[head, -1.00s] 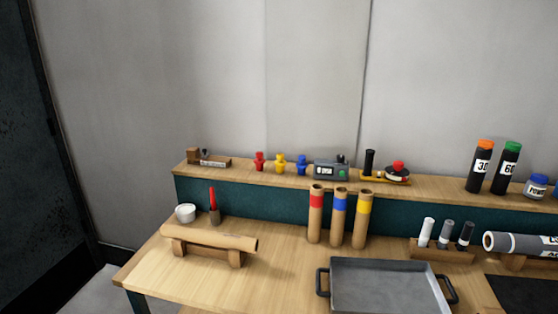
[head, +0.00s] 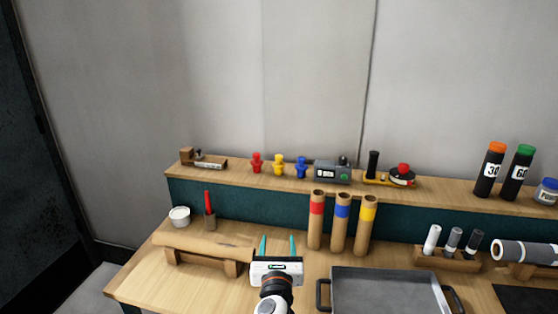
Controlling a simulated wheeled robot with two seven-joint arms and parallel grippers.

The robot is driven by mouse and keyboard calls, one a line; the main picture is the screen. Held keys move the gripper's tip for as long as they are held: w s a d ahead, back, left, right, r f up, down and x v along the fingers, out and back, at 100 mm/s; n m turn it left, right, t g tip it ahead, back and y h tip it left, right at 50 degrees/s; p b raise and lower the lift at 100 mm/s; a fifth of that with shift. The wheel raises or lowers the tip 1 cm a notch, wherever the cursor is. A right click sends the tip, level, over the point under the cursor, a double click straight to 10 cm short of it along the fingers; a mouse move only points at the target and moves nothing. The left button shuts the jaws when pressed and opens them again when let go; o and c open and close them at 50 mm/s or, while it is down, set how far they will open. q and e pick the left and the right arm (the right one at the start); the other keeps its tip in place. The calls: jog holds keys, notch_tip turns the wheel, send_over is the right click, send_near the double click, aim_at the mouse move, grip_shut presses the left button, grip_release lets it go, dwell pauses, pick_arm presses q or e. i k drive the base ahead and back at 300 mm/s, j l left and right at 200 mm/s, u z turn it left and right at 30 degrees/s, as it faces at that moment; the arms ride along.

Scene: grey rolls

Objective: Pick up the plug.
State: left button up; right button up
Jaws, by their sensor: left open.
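Three small plugs stand upright on the raised back shelf: a red plug (head: 257,163), a yellow plug (head: 279,165) and a blue plug (head: 302,167). My left gripper (head: 278,243) comes in from the bottom with its two teal fingers apart and pointing away from me. It is open and nothing shows between the fingers. It is over the bench, lower in the picture than the plugs and clearly apart from them. My right gripper is not in view.
Tubes with red (head: 317,220), blue (head: 341,222) and yellow (head: 366,224) bands stand right of my gripper. A cardboard roll (head: 200,245) lies on a stand to its left. A grey tray (head: 385,290) is at front right. A grey device (head: 332,171) sits beside the blue plug.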

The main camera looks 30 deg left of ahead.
aim_at(278, 165)
jog(key=i+j, duration=0.4)
jog(key=i, duration=0.15)
jog(key=i+j, duration=0.4)
jog(key=i, duration=0.15)
